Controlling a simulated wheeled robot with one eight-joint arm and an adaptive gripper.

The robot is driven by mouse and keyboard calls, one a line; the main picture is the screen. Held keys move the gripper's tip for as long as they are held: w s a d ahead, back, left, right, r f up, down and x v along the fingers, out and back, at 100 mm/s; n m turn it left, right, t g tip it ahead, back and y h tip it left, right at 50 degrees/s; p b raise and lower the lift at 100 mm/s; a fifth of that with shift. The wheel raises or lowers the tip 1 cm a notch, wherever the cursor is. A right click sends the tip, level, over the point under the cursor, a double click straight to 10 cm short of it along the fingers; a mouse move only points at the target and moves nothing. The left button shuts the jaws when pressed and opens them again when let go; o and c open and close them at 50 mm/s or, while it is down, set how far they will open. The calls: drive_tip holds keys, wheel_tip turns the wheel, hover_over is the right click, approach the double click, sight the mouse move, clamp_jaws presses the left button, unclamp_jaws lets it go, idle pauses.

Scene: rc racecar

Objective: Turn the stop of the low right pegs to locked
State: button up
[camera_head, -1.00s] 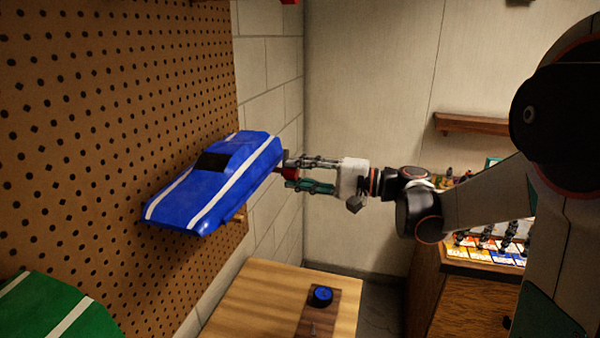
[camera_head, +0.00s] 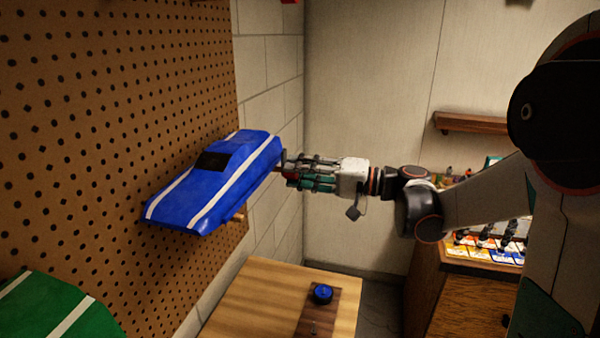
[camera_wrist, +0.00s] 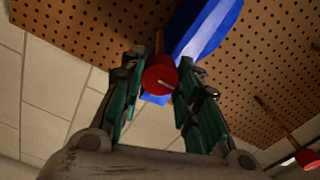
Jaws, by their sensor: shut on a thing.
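The red stop (camera_wrist: 158,74) sits on the end of a wooden peg (camera_wrist: 159,42) in the wrist view. Its pale mark slants toward the lower right. My gripper (camera_head: 287,169) is shut on the stop, with one finger on each side of it; it also shows in the wrist view (camera_wrist: 160,76). In the head view the fingers hide most of the stop. The blue car body (camera_head: 220,178) with white stripes rests against the pegboard, just left of my fingertips. Another wooden peg (camera_head: 239,216) shows under it.
The perforated pegboard (camera_head: 100,110) fills the left. A green car body (camera_head: 45,310) is at lower left. A wooden table (camera_head: 262,300) with a blue round object (camera_head: 322,293) stands below. Another red stop (camera_wrist: 307,158) shows at the wrist view's lower right.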

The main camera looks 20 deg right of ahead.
drive_tip(key=o, duration=1.1)
drive_tip(key=shift+c, duration=0.2)
drive_tip(key=v, duration=1.2)
